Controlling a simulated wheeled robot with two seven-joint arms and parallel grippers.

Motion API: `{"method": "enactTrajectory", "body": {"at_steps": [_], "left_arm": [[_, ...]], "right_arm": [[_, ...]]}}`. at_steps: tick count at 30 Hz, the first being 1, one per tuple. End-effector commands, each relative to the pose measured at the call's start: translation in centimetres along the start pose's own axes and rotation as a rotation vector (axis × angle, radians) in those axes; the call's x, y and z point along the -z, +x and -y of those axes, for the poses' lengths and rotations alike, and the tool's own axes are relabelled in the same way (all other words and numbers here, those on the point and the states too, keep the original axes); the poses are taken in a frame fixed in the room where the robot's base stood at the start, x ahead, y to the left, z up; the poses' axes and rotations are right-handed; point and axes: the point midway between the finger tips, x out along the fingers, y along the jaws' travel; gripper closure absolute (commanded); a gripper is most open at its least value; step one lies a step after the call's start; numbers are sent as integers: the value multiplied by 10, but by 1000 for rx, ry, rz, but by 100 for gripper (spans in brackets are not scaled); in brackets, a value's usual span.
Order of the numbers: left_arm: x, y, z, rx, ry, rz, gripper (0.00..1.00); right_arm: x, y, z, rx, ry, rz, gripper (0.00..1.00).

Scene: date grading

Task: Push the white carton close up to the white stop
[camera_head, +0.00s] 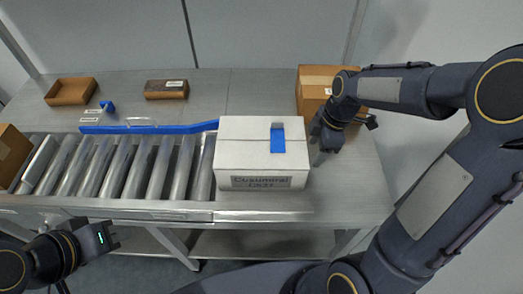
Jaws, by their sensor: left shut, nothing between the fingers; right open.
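The white carton (240,155), with a blue patch on top and dark print on its front, sits upright at the right end of the roller conveyor. I cannot make out a white stop with certainty. My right gripper (318,156) is open beside the carton's right side, with its fingers pointing down. I cannot tell whether it touches the carton. My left gripper (112,237) is shut and empty, low in front of the conveyor's front rail and well away from the carton.
The roller conveyor (133,170) runs left from the carton, with a blue guide rail (150,129) along its back. A brown carton (312,88) stands behind my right gripper. A brown tray (71,91) and a brown box (166,89) lie at the back. Another brown box (10,150) is at the left end.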

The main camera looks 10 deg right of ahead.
Motion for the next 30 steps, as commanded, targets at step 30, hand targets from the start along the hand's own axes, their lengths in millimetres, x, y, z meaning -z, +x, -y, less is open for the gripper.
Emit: {"method": "enactTrajectory", "body": {"at_steps": [30], "left_arm": [[0,0,0,0,0,0,100]], "right_arm": [[50,10,0,0,0,0,42]]}}
